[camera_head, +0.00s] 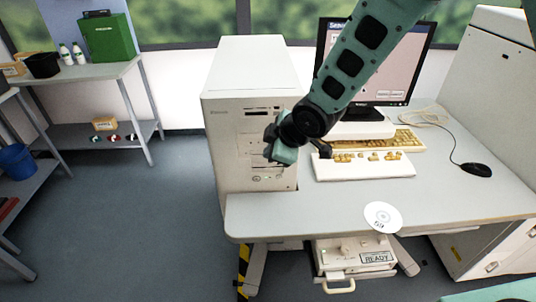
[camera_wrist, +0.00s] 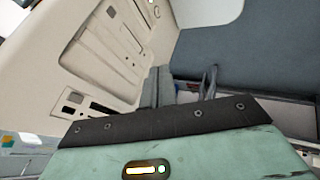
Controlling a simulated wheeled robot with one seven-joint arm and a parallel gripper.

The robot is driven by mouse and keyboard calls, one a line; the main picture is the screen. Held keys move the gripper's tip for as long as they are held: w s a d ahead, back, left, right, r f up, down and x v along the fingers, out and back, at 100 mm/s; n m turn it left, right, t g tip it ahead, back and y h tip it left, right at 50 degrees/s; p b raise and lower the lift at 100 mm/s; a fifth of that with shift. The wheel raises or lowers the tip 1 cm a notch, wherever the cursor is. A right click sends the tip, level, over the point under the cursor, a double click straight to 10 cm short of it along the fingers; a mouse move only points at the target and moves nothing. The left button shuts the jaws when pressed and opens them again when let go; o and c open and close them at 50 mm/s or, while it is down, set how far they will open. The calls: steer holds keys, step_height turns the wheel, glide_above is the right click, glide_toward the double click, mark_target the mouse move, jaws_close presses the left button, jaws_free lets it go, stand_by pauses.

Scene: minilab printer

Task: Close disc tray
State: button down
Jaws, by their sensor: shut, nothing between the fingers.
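The off-white computer tower (camera_head: 225,140) stands upright on the left end of the desk, its front panel with drive slots facing me. My gripper (camera_head: 270,145) is shut and empty, right in front of that panel at about mid height, and hides part of it. In the wrist view the tower's front panel (camera_wrist: 100,50) fills the upper left, and my shut fingers (camera_wrist: 160,87) are close beside it. I cannot tell whether they touch it. I cannot make out a disc tray standing out from the panel; the gripper may hide it.
A white disc (camera_head: 383,217) lies at the desk's front edge. A keyboard (camera_head: 365,166), a monitor (camera_head: 395,75) and a mouse (camera_head: 477,169) are to the right on the desk (camera_head: 470,205). A beige device labelled READY (camera_head: 340,258) sits under the desk. The floor at left is clear.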

steer(key=v, duration=0.8)
steer(key=s+d+r+m+g+h, duration=0.1)
steer(key=s+d+m+g+h, duration=0.1)
steer(key=s, duration=1)
steer(key=s+d+r+m+g+h, duration=0.1)
steer(key=s+d+m+g, duration=0.2)
steer(key=s, duration=1)
steer(key=m+g, duration=0.1)
steer(key=m, duration=0.2)
steer(key=shift+s+d+r+m+h, duration=0.15)
steer(key=shift+s+d+m+h, duration=0.15)
steer(key=shift+d+h, duration=0.1)
